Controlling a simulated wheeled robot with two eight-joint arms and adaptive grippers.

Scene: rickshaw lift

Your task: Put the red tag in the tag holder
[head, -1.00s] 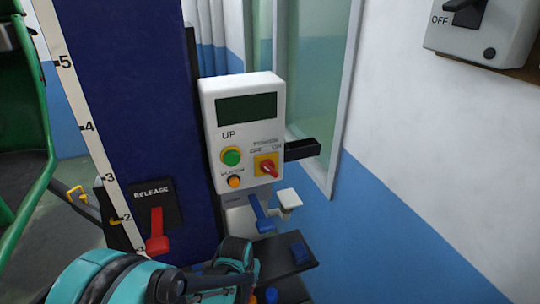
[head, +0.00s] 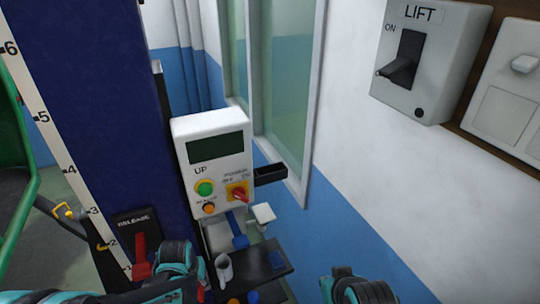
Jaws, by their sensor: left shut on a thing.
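My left gripper (head: 190,280) is low in the head view, in front of the lift column and right of the red release lever. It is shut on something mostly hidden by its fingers. A small red edge, the red tag (head: 201,295), shows beside it. A black open-topped box (head: 270,174) sticks out right of the control box and looks like the tag holder. The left gripper is below and left of it, apart from it. My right gripper (head: 352,288) shows at the bottom edge; its fingertips are not clear.
The white control box (head: 213,150) carries a screen, buttons and a red knob. A dark shelf (head: 262,268) with a blue block is below it. A red release lever (head: 140,252) is at left. A lift switch box (head: 425,60) hangs on the right wall.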

